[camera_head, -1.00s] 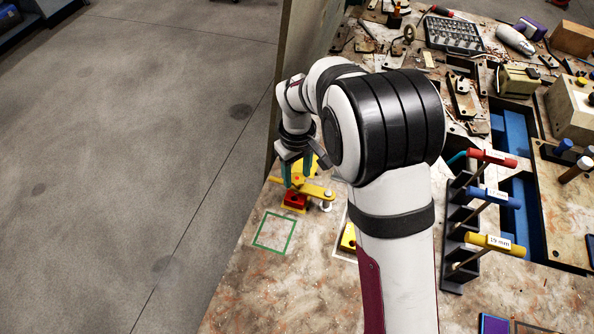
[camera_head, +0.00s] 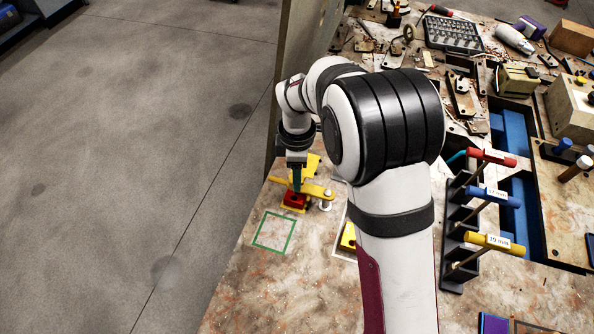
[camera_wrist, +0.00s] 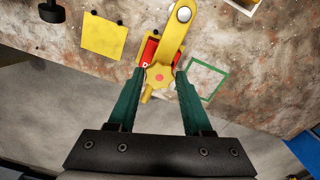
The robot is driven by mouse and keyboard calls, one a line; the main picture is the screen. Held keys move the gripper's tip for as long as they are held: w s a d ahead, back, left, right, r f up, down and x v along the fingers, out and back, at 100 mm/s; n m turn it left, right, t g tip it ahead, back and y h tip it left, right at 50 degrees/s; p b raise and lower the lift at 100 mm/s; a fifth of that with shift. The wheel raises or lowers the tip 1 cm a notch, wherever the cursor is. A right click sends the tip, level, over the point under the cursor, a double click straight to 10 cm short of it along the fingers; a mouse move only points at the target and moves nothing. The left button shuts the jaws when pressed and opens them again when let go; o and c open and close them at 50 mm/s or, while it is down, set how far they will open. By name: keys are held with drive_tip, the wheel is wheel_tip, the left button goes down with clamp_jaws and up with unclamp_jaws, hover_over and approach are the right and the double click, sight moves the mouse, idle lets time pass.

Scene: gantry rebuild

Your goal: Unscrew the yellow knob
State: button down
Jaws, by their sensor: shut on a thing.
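The yellow knob (camera_wrist: 159,78) has a lobed rim and a small red dot at its centre. It sits at the end of a yellow clamp arm (camera_wrist: 172,38), over a red block (camera_wrist: 149,51). My gripper (camera_wrist: 159,75) has one green finger on each side of the knob and is shut on it. In the head view my gripper (camera_head: 296,186) points down at the clamp arm (camera_head: 318,191) and the red block (camera_head: 294,201). There the fingers largely hide the knob.
A green square outline (camera_head: 268,249) marks bare bench in front of the clamp. A dark rack (camera_head: 455,245) holds red, blue and yellow-handled tools at the right. Tools and blocks clutter the back of the bench. The bench's left edge is close to my gripper.

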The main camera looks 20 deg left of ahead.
drive_tip(key=n, duration=0.4)
drive_tip(key=shift+w, duration=0.1)
drive_tip(key=shift+a+n, duration=0.1)
drive_tip(key=shift+n, duration=1.5)
drive_tip(key=shift+c, duration=2.4)
unclamp_jaws()
wheel_tip(320, 180, up, 16)
